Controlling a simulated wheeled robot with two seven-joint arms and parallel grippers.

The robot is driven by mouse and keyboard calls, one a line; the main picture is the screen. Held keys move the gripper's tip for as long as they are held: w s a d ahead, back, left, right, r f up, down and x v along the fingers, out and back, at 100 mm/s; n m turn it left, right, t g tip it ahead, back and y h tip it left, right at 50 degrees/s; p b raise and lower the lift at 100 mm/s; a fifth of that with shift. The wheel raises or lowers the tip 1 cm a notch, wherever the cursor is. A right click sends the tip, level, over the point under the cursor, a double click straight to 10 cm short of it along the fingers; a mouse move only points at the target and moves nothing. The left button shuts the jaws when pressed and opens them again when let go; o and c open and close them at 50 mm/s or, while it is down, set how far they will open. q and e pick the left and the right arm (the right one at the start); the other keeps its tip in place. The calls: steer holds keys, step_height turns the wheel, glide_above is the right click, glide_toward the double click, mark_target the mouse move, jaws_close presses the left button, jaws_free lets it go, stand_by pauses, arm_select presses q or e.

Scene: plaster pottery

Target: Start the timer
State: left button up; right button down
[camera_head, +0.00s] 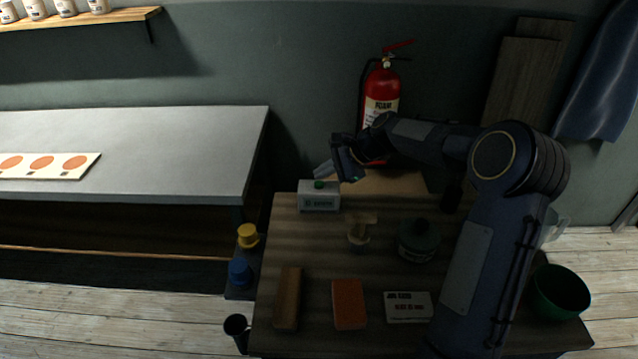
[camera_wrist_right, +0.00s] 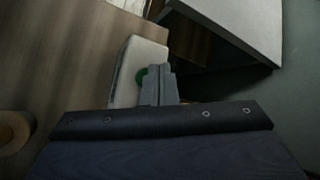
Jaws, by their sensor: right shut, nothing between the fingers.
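The timer (camera_head: 319,203) is a pale grey box with dark print on its front and a green button (camera_head: 318,184) on top. It stands at the back left of the dark wooden table. My right gripper (camera_head: 322,172) is shut and empty, its fingertips at or just above the button. In the right wrist view the timer (camera_wrist_right: 128,84) shows beyond the fingers (camera_wrist_right: 158,76), which partly cover the green button (camera_wrist_right: 141,77). I cannot tell whether the fingertips touch the button. My left gripper is not in view.
The table (camera_head: 380,275) holds a wooden block (camera_head: 288,298), an orange block (camera_head: 349,304), a white labelled box (camera_head: 408,306), a dark green jar (camera_head: 418,240) and a beige tool (camera_head: 359,232). A fire extinguisher (camera_head: 382,92) stands behind. A grey bench (camera_head: 130,150) is at left.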

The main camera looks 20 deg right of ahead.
mark_target(324, 186)
steer(key=shift+f, duration=0.1)
steer(key=shift+f, duration=0.3)
steer(key=shift+f+b, duration=0.45)
steer(key=shift+f, duration=0.05)
stand_by(0.6)
steer(key=shift+r, duration=0.1)
steer(key=shift+r+p, duration=0.8)
step_height(324, 186, up, 5)
steer(key=p, duration=0.4)
steer(key=shift+r, duration=0.1)
